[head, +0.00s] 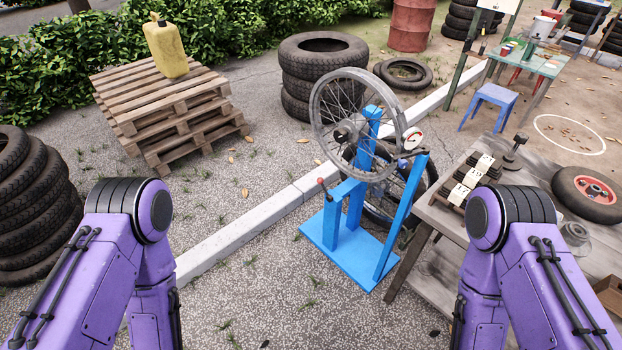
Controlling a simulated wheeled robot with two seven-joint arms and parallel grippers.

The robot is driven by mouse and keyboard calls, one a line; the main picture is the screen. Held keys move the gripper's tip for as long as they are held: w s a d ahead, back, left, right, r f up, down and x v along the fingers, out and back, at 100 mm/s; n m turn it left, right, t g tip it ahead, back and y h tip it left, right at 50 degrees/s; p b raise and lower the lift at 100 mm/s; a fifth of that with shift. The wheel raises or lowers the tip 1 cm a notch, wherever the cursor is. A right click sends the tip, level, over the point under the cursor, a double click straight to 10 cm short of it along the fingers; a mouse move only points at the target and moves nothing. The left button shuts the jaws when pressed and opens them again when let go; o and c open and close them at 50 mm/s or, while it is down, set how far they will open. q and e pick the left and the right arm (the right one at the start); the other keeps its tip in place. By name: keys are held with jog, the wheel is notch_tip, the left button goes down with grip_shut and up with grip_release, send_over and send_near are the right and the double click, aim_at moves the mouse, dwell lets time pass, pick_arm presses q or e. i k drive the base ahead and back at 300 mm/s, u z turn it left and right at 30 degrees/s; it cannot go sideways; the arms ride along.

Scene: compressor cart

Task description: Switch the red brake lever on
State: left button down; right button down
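A blue wheel stand (348,246) stands on the gravelly ground in the middle of the head view, holding a spoked wheel (322,115) upright. A small lever with a red knob (321,181) sticks up at the stand's left side, on top of a short blue post. It is too small to tell its setting. A round white gauge with a red rim (412,138) sits at the wheel's right. My two purple arms come in at the lower left and lower right, bent downward. Neither gripper is in view, and both arms are apart from the stand.
A wooden workbench (440,262) stands close to the stand's right. A concrete curb (240,232) runs behind the stand. Stacked tires (300,85) and pallets (165,120) with a yellow canister (166,48) stand farther back. The ground before the stand is clear.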

aim_at(329, 197)
jog(key=u, duration=0.6)
jog(key=i, duration=0.55)
jog(key=u, duration=0.95)
jog(key=i, duration=0.8)
jog(key=z, duration=0.7)
jog(key=i, duration=0.6)
jog(key=z, duration=0.7)
